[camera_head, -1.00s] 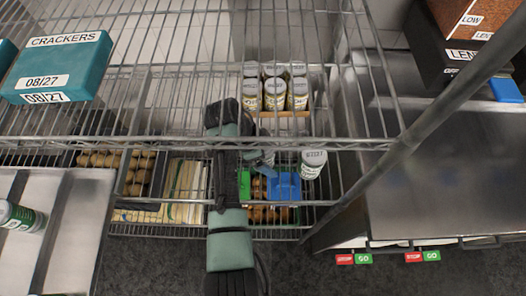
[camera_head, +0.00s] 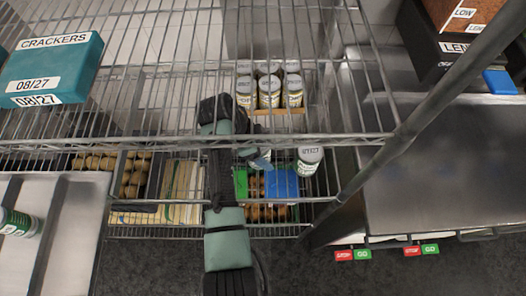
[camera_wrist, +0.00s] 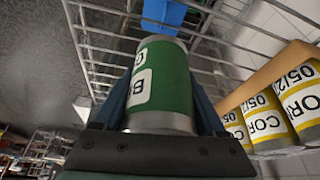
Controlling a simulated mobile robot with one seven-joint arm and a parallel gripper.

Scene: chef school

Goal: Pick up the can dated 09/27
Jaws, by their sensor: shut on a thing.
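My gripper (camera_wrist: 163,112) is shut on a green can (camera_wrist: 165,75) with a white label; only a "B" and part of another letter show, and no date. In the head view, my gripper (camera_head: 259,158) is over the lower rack, and the arm hides most of what it holds. A can with a pale lid (camera_head: 309,157) shows just right of the gripper, above the right end of the lower shelf. Its lid bears a printed date too small to read surely. I cannot tell whether it is the held can.
Corn cans (camera_head: 269,92) stand in a box behind; they show in the wrist view (camera_wrist: 265,122) marked 05/2-. Wire shelving (camera_head: 190,140) surrounds the arm.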

